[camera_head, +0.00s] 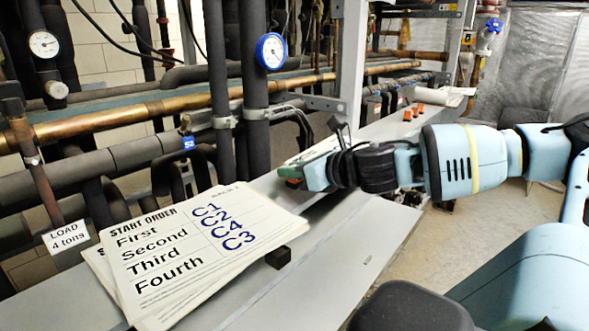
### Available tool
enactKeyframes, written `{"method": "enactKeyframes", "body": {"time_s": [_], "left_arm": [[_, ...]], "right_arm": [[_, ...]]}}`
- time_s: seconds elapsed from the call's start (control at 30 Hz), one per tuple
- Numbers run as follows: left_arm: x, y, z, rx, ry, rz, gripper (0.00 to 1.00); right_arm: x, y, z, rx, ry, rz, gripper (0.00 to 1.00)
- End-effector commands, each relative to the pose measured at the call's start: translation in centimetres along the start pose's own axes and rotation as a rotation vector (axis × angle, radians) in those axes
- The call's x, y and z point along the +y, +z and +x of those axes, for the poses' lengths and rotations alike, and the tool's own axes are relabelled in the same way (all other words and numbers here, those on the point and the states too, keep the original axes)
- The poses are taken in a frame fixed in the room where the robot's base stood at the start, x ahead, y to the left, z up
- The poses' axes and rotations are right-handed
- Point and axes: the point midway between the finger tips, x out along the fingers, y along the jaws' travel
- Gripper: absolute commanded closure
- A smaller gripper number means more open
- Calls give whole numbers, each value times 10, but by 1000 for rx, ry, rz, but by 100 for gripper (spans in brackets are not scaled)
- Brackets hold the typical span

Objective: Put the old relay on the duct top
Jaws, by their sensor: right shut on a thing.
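My right gripper (302,172) reaches in from the right, low over the grey duct top (345,235). It is shut on a small green and dark red piece, which I take to be the old relay (290,172). The fingers hide part of it, and I cannot tell whether it touches the surface below. The duct top runs from the lower left towards the back right. A small black block (278,257) lies on it, at the right edge of the papers. My left gripper is not in view.
Printed "START ORDER" sheets (185,250) cover much of the near duct top. Dark insulated pipes, a copper pipe (150,108) and a blue gauge (271,51) stand behind. Several small orange pieces (415,112) sit farther back. The front right part of the top is bare.

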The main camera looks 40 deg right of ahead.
Motion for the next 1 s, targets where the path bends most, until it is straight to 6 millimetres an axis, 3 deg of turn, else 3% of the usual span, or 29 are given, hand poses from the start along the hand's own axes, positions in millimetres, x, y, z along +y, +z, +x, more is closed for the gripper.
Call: {"method": "enactKeyframes", "body": {"time_s": [0.07, 0.1, 0.27, 0.67, 1.0], "left_arm": [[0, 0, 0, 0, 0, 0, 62], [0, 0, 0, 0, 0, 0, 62], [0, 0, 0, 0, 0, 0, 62], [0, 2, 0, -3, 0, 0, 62], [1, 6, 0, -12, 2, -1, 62]], "right_arm": [[0, 0, 0, 0, 0, 0, 98], [0, 0, 0, 0, 0, 0, 72], [0, 0, 0, 0, 0, 0, 51], [0, 0, -3, 0, 0, -4, 50], [0, 2, -38, -3, -3, -5, 50]]}}
